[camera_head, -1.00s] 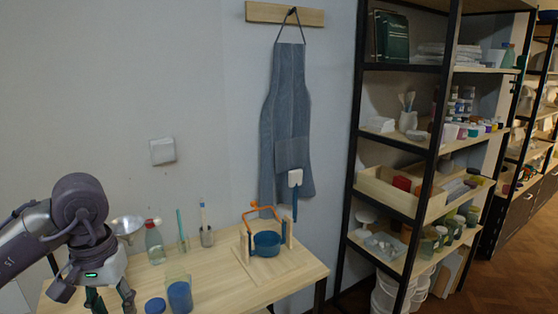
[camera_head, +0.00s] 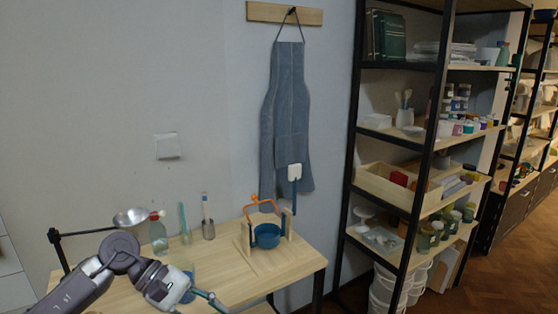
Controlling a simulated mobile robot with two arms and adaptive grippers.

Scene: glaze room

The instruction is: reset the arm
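My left arm comes in from the lower left, and my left gripper (camera_head: 212,299) hangs low over the front of the wooden table (camera_head: 225,262), pointing right. Its fingers are small and seen from the side, so I cannot tell whether they are open or shut. No object shows between them. A blue jar (camera_head: 188,284) is partly hidden behind the gripper. My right gripper is out of view.
A loaded shelf (camera_head: 405,205) stands at right.

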